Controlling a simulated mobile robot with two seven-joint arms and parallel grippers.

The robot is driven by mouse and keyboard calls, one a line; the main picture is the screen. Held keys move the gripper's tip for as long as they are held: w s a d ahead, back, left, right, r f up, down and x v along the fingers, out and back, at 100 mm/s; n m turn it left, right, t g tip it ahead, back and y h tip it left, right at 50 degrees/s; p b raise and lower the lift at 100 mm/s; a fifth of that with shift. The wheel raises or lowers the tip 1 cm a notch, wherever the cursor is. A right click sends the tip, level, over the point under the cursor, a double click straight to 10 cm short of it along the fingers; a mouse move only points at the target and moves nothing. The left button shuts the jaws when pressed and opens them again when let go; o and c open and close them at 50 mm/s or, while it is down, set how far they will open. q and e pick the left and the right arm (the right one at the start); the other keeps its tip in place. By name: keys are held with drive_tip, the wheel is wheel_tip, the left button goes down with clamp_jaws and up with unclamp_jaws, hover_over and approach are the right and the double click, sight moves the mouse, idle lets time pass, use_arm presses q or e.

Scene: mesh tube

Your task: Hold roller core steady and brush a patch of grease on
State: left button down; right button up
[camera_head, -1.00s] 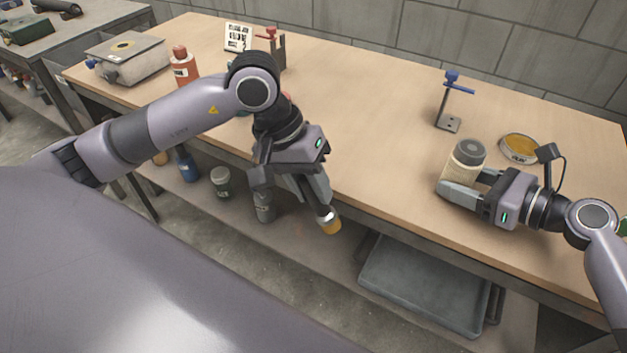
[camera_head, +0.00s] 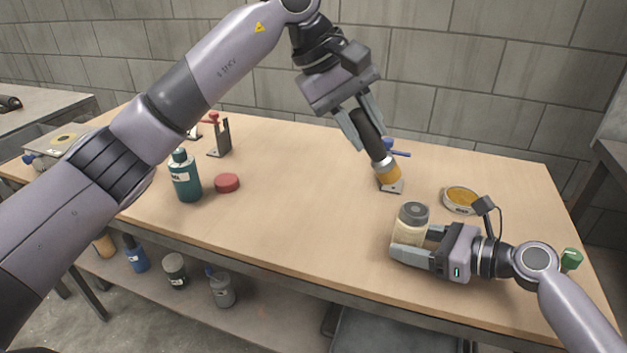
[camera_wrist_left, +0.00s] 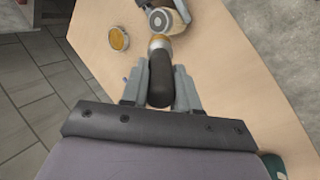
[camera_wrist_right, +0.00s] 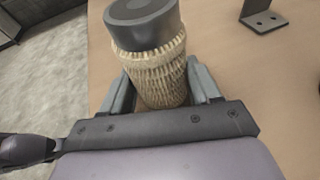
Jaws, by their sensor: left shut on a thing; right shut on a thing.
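The roller core (camera_head: 410,228) is a cream mesh cylinder with a dark grey cap. It stands upright at the bench's front right, and fills the right wrist view (camera_wrist_right: 150,62). My right gripper (camera_head: 417,242) is shut around its side.
A metal stand with a blue clamp (camera_head: 397,150) is partly hidden behind the brush. A teal bottle (camera_head: 186,178), a red puck (camera_head: 227,183) and a red-clamp stand (camera_head: 219,137) are on the left. The bench (camera_head: 290,205) middle is clear.

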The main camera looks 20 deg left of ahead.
use_arm(q)
drive_tip(key=w+d+r+n+t, duration=0.1)
drive_tip(key=w+d+r+n, duration=0.15)
drive_tip(key=d+r, duration=0.4)
hover_over(395, 161)
drive_tip(key=shift+w+f, duration=0.2)
drive_tip(key=shift+f, duration=0.75)
drive_tip(key=shift+w+f, duration=0.15)
drive_tip(key=shift+f, duration=0.75)
drive_tip(key=shift+r, duration=0.1)
drive_tip(key=shift+f, duration=3.5)
drive_tip(key=shift+s+f, duration=0.25)
drive_tip(key=shift+s, duration=2.7)
drive_tip(key=shift+w, duration=2.8)
drive_tip(key=shift+w+r, duration=0.15)
drive_tip(key=shift+w, duration=0.05)
drive_tip(key=shift+s+r, duration=0.1)
drive_tip(key=shift+r, duration=3.75)
